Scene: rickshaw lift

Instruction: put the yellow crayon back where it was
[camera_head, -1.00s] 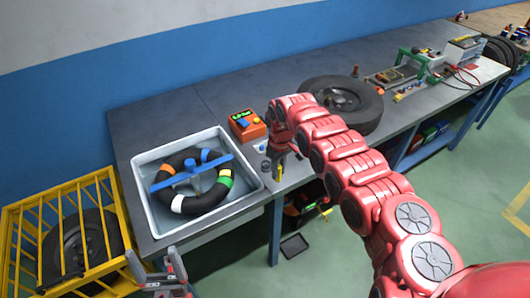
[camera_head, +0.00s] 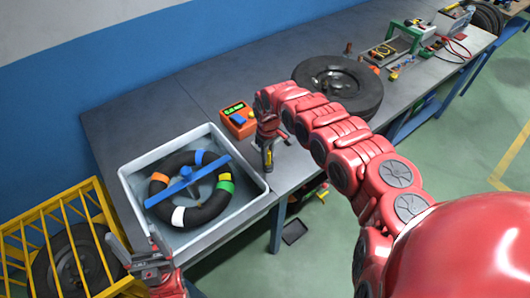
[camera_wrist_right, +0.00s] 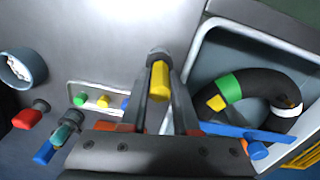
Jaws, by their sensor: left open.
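The yellow crayon (camera_wrist_right: 159,82) is a short yellow cylinder between the fingers of my right gripper (camera_wrist_right: 161,68) in the right wrist view. The fingers close in on its sides, and its far end is by a grey round piece. In the head view my right gripper (camera_head: 268,166) points down over the bench, just right of the white tub, with a bit of yellow showing at its fingers. My left gripper (camera_head: 134,238) is open and empty at the tub's front left.
The white tub (camera_head: 262,188) holds a black tube with coloured bands and a blue bar. An orange box (camera_head: 238,122) stands behind my right gripper. A pale holder (camera_wrist_right: 98,88) with green, yellow and blue pieces lies nearby. A tyre (camera_head: 340,85) lies right; a yellow cage (camera_head: 52,215) stands left.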

